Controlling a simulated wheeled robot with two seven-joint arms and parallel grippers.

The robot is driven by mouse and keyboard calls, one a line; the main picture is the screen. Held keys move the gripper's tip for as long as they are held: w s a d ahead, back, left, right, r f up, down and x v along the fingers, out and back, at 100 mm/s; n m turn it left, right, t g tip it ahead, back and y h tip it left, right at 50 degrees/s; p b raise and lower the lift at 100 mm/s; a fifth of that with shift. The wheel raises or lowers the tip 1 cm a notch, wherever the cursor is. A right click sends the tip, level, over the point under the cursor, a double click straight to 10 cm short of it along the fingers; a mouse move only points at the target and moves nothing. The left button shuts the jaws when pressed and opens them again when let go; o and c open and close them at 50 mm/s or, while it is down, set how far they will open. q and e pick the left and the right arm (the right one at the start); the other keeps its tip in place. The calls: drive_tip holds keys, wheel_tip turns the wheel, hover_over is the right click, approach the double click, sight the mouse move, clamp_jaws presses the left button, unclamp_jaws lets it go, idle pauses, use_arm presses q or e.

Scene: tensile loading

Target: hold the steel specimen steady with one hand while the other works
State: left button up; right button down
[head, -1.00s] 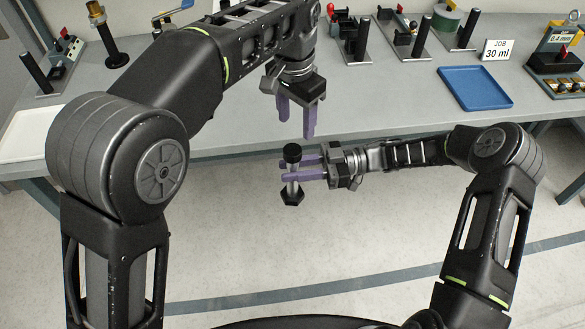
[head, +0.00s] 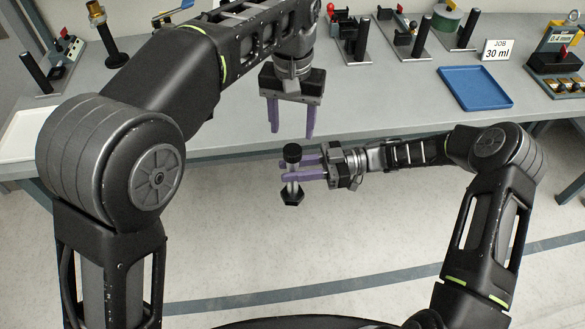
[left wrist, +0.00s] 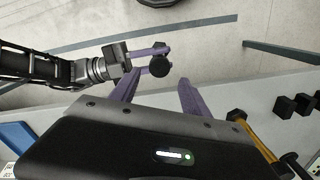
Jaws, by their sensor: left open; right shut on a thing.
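The steel specimen (head: 292,176) is a short upright bar with a dark round cap on top and a dark hexagonal end below. My right gripper (head: 290,168) is shut on its middle from the right and holds it in the air in front of the bench edge. The specimen's dark cap (left wrist: 159,67) also shows in the left wrist view, between the purple fingers of my right gripper (left wrist: 152,58). My left gripper (head: 291,134) is open and empty, fingers pointing down, above the specimen's cap and apart from it. Its spread fingers (left wrist: 160,90) show in the left wrist view.
The grey bench (head: 385,105) lies behind my grippers. On it stand a blue tray (head: 475,88), a "JOB 30 ml" card (head: 497,50), several fixtures with black posts (head: 361,40) and a device marked 0.4 mm (head: 556,60). A white tray (head: 22,135) lies at the left.

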sight(292, 150)
use_arm(q)
drive_tip(key=shift+f, duration=3.65)
drive_tip(key=shift+c, duration=0.2)
clamp_jaws()
drive_tip(key=shift+m, duration=0.9)
drive_tip(key=shift+o, duration=1.1)
unclamp_jaws()
wheel_tip(292, 150, up, 8)
drive_tip(key=shift+f, duration=0.25)
